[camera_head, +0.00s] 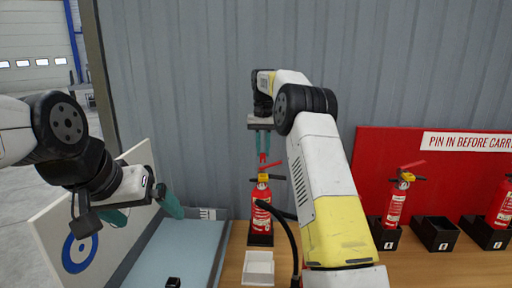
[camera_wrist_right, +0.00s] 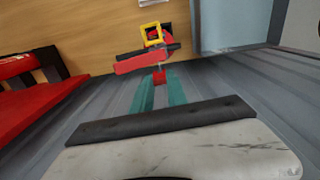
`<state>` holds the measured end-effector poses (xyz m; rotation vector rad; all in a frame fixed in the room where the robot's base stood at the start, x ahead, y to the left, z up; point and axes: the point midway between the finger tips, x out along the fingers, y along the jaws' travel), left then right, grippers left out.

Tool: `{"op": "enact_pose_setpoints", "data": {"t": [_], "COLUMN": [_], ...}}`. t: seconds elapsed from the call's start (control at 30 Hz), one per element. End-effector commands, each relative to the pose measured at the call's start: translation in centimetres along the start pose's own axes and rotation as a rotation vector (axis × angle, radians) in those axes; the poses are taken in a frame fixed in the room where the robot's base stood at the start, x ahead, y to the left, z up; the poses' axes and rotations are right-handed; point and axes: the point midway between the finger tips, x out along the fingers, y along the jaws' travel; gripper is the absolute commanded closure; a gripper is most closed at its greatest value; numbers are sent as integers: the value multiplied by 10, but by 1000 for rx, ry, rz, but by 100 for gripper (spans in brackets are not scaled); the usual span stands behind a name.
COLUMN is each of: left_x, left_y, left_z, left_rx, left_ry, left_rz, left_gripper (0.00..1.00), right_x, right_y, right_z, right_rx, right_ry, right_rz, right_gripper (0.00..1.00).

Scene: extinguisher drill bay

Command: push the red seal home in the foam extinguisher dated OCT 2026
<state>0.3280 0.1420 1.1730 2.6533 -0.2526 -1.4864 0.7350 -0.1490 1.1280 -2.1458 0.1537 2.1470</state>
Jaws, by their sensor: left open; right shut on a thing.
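A red extinguisher (camera_head: 262,212) with a pale label stands upright in a black holder (camera_head: 261,239) at the middle of the bench; its date is too small to read. My right gripper (camera_head: 263,153) is above its head, teal fingers pointing down and shut on a small red seal (camera_wrist_right: 159,76). The seal is just beside the red lever (camera_wrist_right: 140,61) and yellow ring (camera_wrist_right: 152,34) in the right wrist view; I cannot tell whether it touches the head. My left gripper (camera_head: 144,210) is open and empty over the blue tray at left.
Two more extinguishers (camera_head: 396,207) (camera_head: 502,203) stand in black holders at right, with an empty holder (camera_head: 435,233) between them. A blue tray (camera_head: 190,245) and target board (camera_head: 52,222) are at left.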

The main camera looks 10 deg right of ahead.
Motion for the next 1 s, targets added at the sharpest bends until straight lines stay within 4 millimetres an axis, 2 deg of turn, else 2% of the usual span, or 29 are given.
{"op": "enact_pose_setpoints", "data": {"t": [1.0], "left_x": [0], "left_y": [0], "left_z": [0], "left_rx": [0], "left_ry": [0], "left_rz": [0], "left_gripper": [3], "right_x": [36], "right_y": [0], "right_z": [0], "right_rx": [0], "right_ry": [1], "right_rz": [0], "right_gripper": [100]}}
